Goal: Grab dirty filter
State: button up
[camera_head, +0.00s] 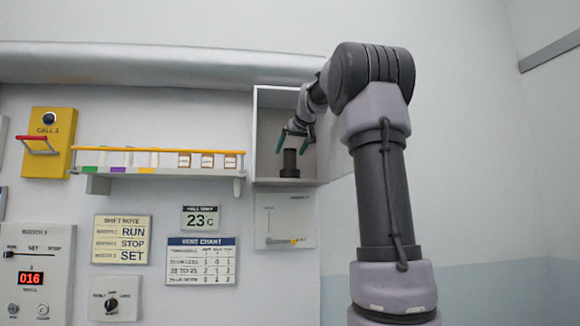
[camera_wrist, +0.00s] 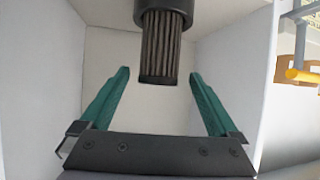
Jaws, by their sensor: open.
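The dirty filter (camera_head: 289,160) is a dark, pleated cylinder standing on the floor of a small open white wall box (camera_head: 264,120). In the wrist view the filter (camera_wrist: 163,45) shows dark grey-brown pleats and a black cap, at the top centre. My gripper (camera_head: 295,140) is at the box's opening with its green fingers spread. In the wrist view my gripper (camera_wrist: 163,75) is open and empty. The filter appears between and beyond the fingertips; I see no contact. Part of the box is hidden behind my arm.
A shelf (camera_head: 170,170) with several small containers and a yellow rail (camera_head: 160,151) stands left of the box. The rail's end (camera_wrist: 302,75) shows at the wrist view's right. A large pipe (camera_head: 150,66) runs above.

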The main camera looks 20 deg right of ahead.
aim_at(287, 158)
jog(key=x, duration=0.5)
jog(key=shift+d+f, duration=0.1)
jog(key=shift+f, duration=0.15)
grip_shut()
